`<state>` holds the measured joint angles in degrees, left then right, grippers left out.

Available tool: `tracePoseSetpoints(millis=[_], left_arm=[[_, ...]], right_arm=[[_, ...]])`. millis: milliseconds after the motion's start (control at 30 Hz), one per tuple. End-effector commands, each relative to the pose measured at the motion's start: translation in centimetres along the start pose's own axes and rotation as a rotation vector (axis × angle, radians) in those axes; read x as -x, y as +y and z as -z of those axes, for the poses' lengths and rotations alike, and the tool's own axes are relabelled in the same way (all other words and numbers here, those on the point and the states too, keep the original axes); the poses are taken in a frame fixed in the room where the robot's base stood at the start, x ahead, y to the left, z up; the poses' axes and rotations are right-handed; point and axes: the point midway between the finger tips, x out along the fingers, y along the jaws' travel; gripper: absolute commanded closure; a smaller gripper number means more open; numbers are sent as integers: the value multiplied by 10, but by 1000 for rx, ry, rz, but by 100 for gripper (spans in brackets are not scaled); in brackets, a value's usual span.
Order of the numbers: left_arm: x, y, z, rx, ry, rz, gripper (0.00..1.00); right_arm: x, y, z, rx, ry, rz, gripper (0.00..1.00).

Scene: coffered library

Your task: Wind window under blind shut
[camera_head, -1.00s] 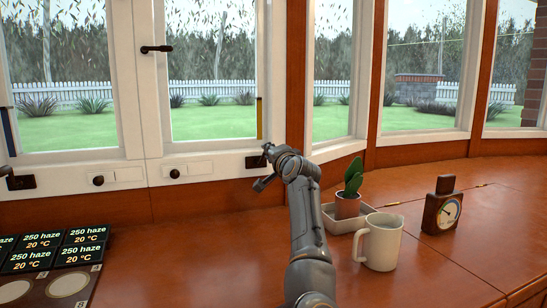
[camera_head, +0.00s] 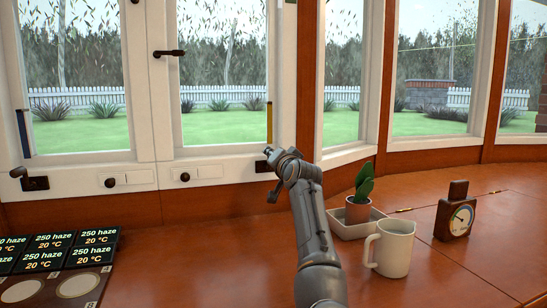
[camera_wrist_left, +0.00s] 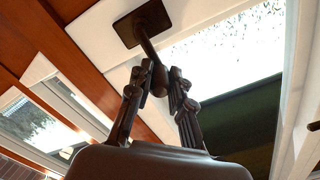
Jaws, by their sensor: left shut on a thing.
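The right-hand window pane (camera_head: 222,110) has a white frame and a yellow strip (camera_head: 269,122) at its lower right. Its dark crank base (camera_head: 264,166) is on the sill at the right corner; it also shows in the left wrist view as a dark square plate (camera_wrist_left: 143,22). My left gripper (camera_head: 277,160) is at this crank. In the left wrist view my left gripper (camera_wrist_left: 158,84) is shut on the crank handle's knob (camera_wrist_left: 159,80). No blind is visible. I cannot tell how far the window is open. My right gripper is not in view.
A second crank (camera_head: 34,183) is under the left pane, which has a blue strip (camera_head: 22,132). Label tiles (camera_head: 58,250) lie at left.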

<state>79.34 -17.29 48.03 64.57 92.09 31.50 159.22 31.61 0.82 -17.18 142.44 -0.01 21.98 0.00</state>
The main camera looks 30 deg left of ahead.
Motion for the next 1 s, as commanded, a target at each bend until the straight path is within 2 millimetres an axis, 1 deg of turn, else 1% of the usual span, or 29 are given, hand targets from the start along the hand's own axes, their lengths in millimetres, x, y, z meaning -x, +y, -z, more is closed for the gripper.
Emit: tracePoseSetpoints(millis=[267,300,367,400,667,767,867,1000], left_arm=[[0,0,-2,1,-4,0,100],[-1,0,-2,1,-4,0,72],[-1,0,-2,1,-4,0,60],[0,0,-2,0,-4,0,57],[0,0,-1,0,-2,0,57],[0,-4,4,1,-1,1,57],[0,-14,14,1,1,1,57],[-1,-35,34,2,2,4,57]], right_arm=[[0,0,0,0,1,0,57],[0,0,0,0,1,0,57],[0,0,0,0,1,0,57],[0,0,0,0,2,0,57],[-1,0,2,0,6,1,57],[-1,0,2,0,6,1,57],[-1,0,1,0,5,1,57],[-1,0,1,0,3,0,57]])
